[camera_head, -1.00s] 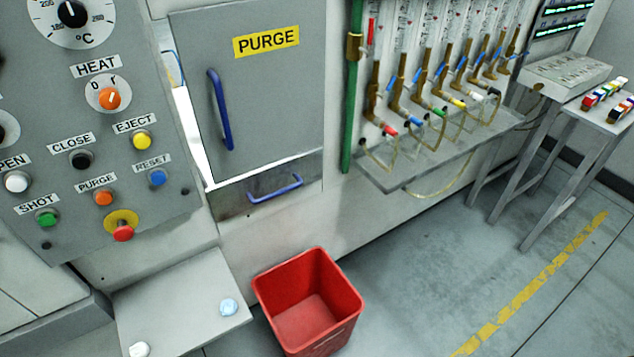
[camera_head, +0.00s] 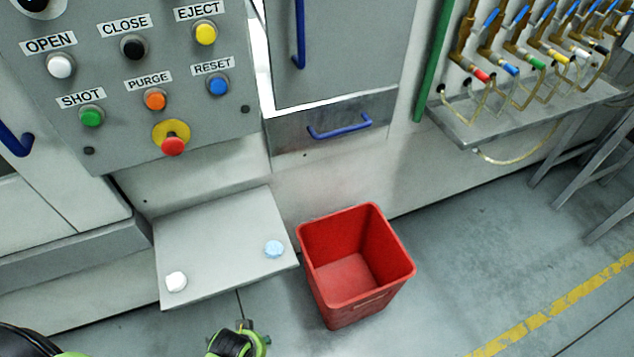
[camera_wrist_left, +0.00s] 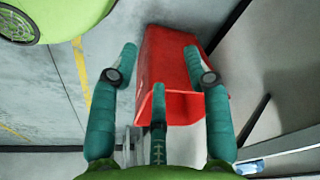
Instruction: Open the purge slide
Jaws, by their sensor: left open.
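A grey door with a vertical blue handle (camera_head: 299,35) shows at the top centre of the head view, its upper part cut off. Below it is a metal panel (camera_head: 285,140) with a horizontal blue handle (camera_head: 340,128). Both look shut; I cannot tell which one is the purge slide. My left gripper (camera_wrist_left: 160,55) is open and empty in the left wrist view, with the red bin (camera_wrist_left: 172,75) beyond its fingers. A green and black part of my arm shows at the bottom of the head view, well below the handles. My right gripper is not in view.
The red bin (camera_head: 345,312) stands on the floor below the metal panel. A grey shelf (camera_head: 215,235) with a white button and a pale blue button juts out left of it. A control panel (camera_head: 120,115) is upper left. A hose rack (camera_head: 530,115) is right. Floor right of the bin is clear.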

